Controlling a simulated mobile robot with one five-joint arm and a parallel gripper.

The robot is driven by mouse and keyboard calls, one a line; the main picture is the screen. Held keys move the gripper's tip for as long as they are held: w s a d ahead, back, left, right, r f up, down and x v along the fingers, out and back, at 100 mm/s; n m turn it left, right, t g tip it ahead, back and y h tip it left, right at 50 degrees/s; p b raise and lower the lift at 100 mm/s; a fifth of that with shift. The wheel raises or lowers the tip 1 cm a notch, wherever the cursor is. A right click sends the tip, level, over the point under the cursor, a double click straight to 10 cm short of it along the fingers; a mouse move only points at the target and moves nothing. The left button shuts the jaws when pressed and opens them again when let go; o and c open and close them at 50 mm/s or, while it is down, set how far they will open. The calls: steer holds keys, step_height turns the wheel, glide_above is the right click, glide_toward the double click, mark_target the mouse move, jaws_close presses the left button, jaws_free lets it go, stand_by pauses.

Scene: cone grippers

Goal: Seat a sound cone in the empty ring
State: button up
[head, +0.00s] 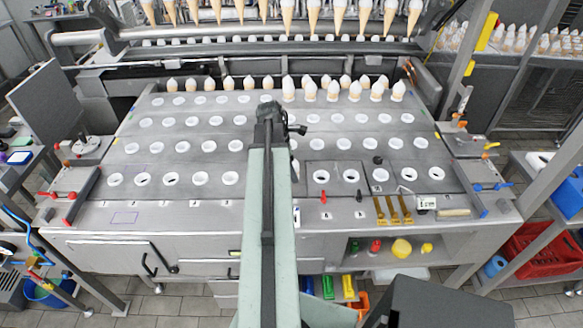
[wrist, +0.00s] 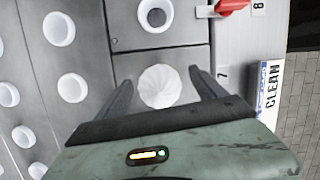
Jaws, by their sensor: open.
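In the wrist view a white swirled cone top (wrist: 162,88) fills a ring place in a square panel. My gripper (wrist: 161,77) is open, its two dark fingers on either side of that top with gaps between. The cone's lower part is hidden. Beside it, farther off, is an empty ring (wrist: 155,15) with a dark hole; in the head view it appears to be the white ring (head: 321,177) just right of my arm. My arm hides the gripper and the cone between its fingers in the head view.
White-topped cones stand in the back rows (head: 310,92); more cones hang from the machine above (head: 286,15). Several empty white rings (head: 183,146) fill the grey deck. A red handle (wrist: 232,5) and a CLEAN label (wrist: 270,90) lie near the gripper. Brass bars (head: 393,210) lie at front right.

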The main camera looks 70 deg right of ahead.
steer(key=p+v, duration=0.7)
steer(key=v, duration=0.1)
steer(key=shift+f, duration=0.15)
stand_by(0.4)
